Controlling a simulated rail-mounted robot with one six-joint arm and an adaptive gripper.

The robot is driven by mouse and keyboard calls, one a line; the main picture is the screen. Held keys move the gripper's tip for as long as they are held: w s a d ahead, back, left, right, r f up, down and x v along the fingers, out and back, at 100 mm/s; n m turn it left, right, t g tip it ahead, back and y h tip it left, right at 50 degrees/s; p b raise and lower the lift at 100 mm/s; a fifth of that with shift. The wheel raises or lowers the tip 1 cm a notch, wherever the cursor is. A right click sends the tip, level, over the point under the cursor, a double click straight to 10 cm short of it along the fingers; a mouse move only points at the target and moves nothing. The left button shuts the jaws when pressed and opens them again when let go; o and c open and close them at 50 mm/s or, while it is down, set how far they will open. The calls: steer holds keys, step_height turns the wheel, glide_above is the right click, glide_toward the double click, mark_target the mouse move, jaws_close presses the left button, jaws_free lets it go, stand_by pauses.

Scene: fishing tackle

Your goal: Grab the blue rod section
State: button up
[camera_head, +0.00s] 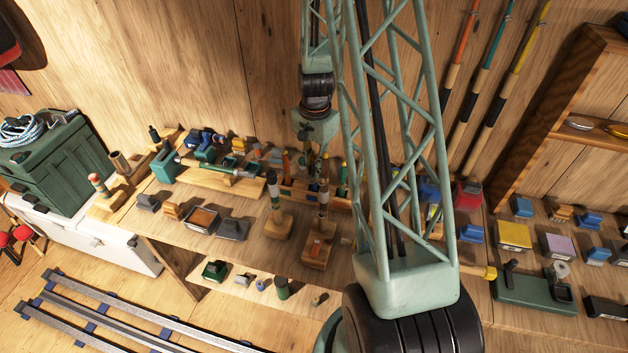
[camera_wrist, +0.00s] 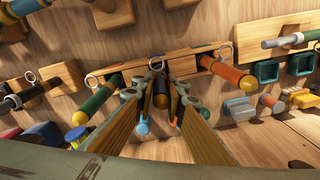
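In the head view my gripper (camera_head: 318,160) hangs over the rack between the orange section (camera_head: 286,165) and the green one (camera_head: 343,173); the blue section cannot be made out there.
Two upright rod pieces on wooden blocks, (camera_head: 275,190) and (camera_head: 323,205), stand in front of the rack. A reel-and-rod holder (camera_head: 222,171) lies to the left. Coloured boxes (camera_head: 513,236) crowd the right. A green crate (camera_head: 50,165) stands far left.

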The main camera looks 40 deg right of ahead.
steer(key=shift+r, duration=0.2)
jaws_close()
steer(key=shift+r+b, duration=0.6)
steer(key=shift+r, duration=4.2)
steer(key=shift+r, duration=0.1)
